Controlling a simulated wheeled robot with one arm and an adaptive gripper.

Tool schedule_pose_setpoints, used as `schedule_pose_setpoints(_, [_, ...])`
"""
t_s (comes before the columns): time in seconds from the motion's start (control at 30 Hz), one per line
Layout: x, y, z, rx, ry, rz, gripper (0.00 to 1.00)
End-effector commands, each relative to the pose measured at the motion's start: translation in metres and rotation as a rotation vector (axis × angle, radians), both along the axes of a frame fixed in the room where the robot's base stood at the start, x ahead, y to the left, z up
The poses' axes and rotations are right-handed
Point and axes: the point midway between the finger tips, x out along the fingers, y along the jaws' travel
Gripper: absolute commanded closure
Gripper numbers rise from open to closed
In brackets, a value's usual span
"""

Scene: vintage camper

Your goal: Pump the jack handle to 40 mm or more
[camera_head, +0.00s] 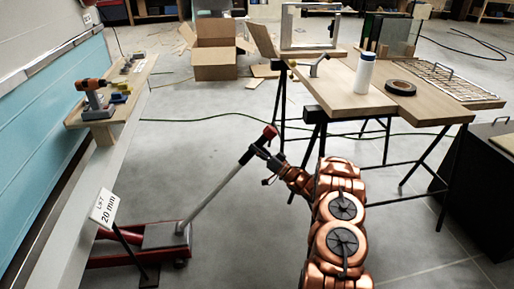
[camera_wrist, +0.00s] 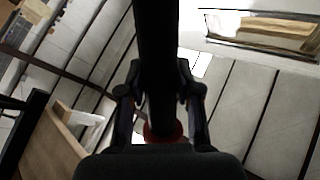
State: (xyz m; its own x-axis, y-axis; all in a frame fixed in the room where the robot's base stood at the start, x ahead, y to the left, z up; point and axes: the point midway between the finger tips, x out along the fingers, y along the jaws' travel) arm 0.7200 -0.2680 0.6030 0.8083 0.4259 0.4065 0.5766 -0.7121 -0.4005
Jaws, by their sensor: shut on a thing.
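The red floor jack (camera_head: 182,240) stands low beside the camper's side, at the lower left of the head view. Its long grey handle (camera_head: 215,192) slants up to the right and ends in a dark grip with a red tip (camera_head: 270,131). A sign (camera_head: 104,206) in front of the jack reads "LIFT 20 mm". My gripper (camera_head: 262,153) is shut on the dark grip near the handle's top. In the wrist view the dark handle (camera_wrist: 157,60) runs between the fingers, with a red part (camera_wrist: 164,133) low between them. The exact finger contact is hidden.
A wooden shelf (camera_head: 128,88) along the camper holds a drill (camera_head: 94,98). A cardboard box (camera_head: 213,50) is behind. Floor around the handle is clear.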

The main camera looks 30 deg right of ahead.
Motion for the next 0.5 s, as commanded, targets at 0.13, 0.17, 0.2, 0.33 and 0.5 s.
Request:
schedule_pose_setpoints(0.13, [-0.0031, -0.007, -0.0082, 0.009, 0.013, -0.013, 1.0])
schedule_pose_setpoints(0.17, [-0.0032, -0.0075, -0.0084, 0.009, 0.014, -0.014, 1.0])
schedule_pose_setpoints(0.2, [-0.0035, -0.0082, -0.0089, 0.01, 0.015, -0.015, 1.0])
schedule_pose_setpoints(0.33, [-0.0041, -0.0102, -0.0103, 0.011, 0.017, -0.02, 1.0])
schedule_pose_setpoints(0.5, [-0.0039, -0.0106, -0.0103, 0.01, 0.017, -0.021, 0.53])
